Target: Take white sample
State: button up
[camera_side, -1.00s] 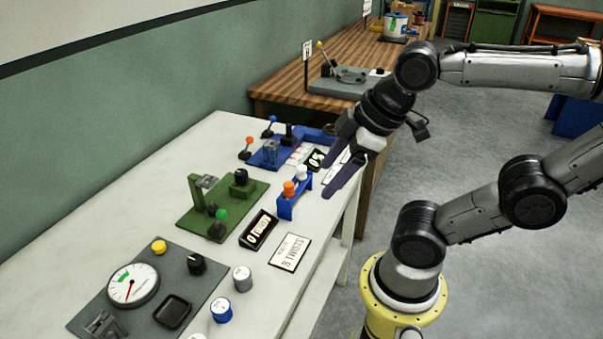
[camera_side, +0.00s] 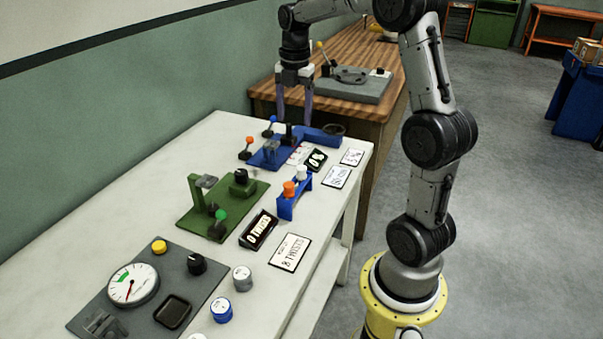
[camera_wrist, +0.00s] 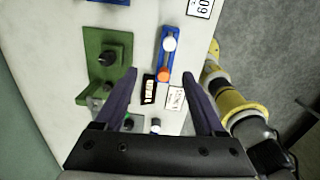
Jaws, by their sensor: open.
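The white sample (camera_side: 302,173) stands upright in a small blue rack (camera_side: 286,211), beside an orange sample (camera_side: 289,188). In the wrist view the white sample (camera_wrist: 169,44) is at the far end of the blue rack (camera_wrist: 165,59), with the orange sample (camera_wrist: 161,77) nearer. My gripper (camera_side: 294,116) points down above the far end of the white table, behind and apart from the rack. In the wrist view my gripper's fingers (camera_wrist: 159,73) are wide apart with nothing held between them.
A blue fixture (camera_side: 268,153) with levers stands below my gripper, and a green fixture (camera_side: 220,205) is left of the rack. Nearer are a grey gauge panel (camera_side: 150,290) and pale cylinders (camera_side: 242,279).

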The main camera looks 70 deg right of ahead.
notch_tip(320, 180, down, 2)
jog(key=s+d, duration=0.1)
jog(key=d, duration=0.1)
send_over(302, 167)
jog(key=shift+m, duration=0.3)
notch_tip(302, 167, down, 8)
jog(key=shift+w+d+f, duration=0.15)
jog(key=shift+f, duration=0.05)
jog(key=shift+a+f, duration=0.15)
jog(key=shift+f, duration=1.2)
jog(key=shift+a+f, duration=0.15)
jog(key=shift+f, duration=1.15)
jog(key=shift+c, duration=0.2)
grip_shut()
